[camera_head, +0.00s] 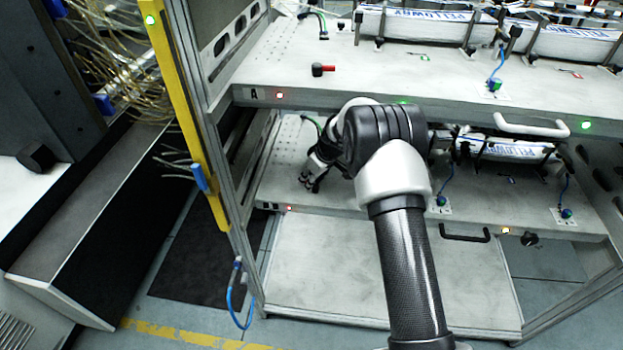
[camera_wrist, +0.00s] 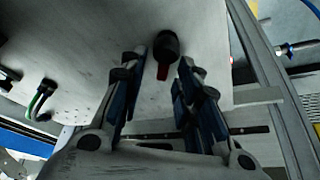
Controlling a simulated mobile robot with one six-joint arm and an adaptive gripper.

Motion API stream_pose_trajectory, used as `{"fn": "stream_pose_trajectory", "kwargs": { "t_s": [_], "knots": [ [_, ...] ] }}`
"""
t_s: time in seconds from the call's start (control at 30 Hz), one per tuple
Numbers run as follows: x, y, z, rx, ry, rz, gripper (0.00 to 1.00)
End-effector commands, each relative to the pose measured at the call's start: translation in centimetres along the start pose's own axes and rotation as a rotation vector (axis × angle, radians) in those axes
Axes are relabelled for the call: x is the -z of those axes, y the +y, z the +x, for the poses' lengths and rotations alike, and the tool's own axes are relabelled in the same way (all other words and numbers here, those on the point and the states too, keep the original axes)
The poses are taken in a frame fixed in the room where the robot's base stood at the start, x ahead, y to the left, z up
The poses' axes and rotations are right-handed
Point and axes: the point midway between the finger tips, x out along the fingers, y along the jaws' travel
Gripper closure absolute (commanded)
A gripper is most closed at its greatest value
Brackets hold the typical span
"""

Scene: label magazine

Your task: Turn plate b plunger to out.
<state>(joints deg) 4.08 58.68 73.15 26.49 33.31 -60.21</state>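The plate b plunger has a black knob (camera_wrist: 167,45) and a short red part (camera_wrist: 163,72), and sits on the pale lower plate (camera_wrist: 90,40) in the wrist view. My gripper (camera_wrist: 162,62) is open, with its fingers on either side of the plunger. I cannot tell whether the fingers touch it. In the head view my gripper (camera_head: 311,178) is low over the left end of the lower plate (camera_head: 272,180) and hides the plunger there.
A red light (camera_head: 289,207) shows on the lower plate's front edge. A green hose (camera_wrist: 40,97) lies left in the wrist view. A yellow post (camera_head: 180,100) stands left.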

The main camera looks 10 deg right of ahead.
Motion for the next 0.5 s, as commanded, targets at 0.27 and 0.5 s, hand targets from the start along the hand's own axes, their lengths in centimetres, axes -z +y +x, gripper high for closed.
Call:
{"fn": "stream_pose_trajectory", "kwargs": {
  "t_s": [0.27, 0.5],
  "knots": [
    [0.1, 0.1, -1.3, -0.002, 0.002, 0.000, 0.70],
    [-4.6, 0.1, -3.2, 0.000, -0.001, 0.006, 0.70]
  ]
}}
